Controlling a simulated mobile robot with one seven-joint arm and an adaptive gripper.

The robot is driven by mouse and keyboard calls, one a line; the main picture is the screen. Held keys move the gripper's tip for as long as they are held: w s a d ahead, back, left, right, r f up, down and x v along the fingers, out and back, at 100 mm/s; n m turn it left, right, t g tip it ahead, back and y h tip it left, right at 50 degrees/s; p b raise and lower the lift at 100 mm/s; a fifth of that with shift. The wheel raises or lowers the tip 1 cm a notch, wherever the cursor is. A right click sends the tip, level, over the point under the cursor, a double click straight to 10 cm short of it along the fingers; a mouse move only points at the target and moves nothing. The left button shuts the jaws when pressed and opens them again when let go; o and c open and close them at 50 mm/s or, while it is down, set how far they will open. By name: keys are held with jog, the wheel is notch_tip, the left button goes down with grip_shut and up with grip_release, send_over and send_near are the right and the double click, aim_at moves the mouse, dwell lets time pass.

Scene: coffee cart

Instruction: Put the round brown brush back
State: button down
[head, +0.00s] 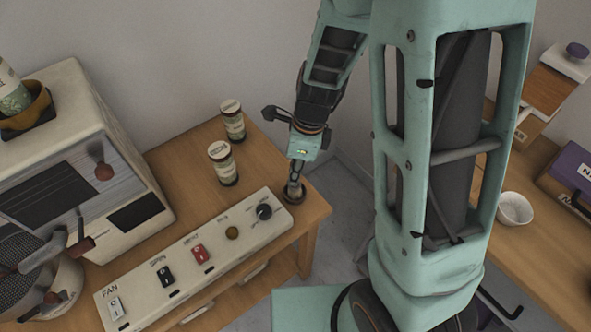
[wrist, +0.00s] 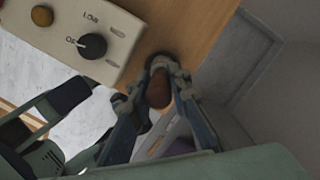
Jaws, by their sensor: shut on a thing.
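My gripper (head: 295,178) points down at the right end of the wooden cart top, just past the end of the control panel. It is shut on the round brown brush (wrist: 158,92), whose brown handle shows between the two fingers in the wrist view. The fingers (wrist: 162,70) close around it from both sides. In the head view the brush's dark round base (head: 293,194) shows under the fingertips, at or just above the wood. I cannot tell whether it touches. The rest of the brush is hidden by the fingers.
The control panel (head: 130,287) with switches and a black knob (head: 264,212) lies close left of the gripper. Two labelled jars (head: 222,163) (head: 232,120) stand behind it. A cream machine (head: 75,120) is at left. The cart's right edge is close; a second counter with a white cup (head: 515,208) is at right.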

jog(key=c, duration=1.8)
grip_release()
jog(key=shift+f, duration=0.1)
notch_tip(320, 180, up, 12)
jog(key=d+p, duration=0.2)
jog(key=p, duration=0.1)
jog(key=shift+s, duration=0.15)
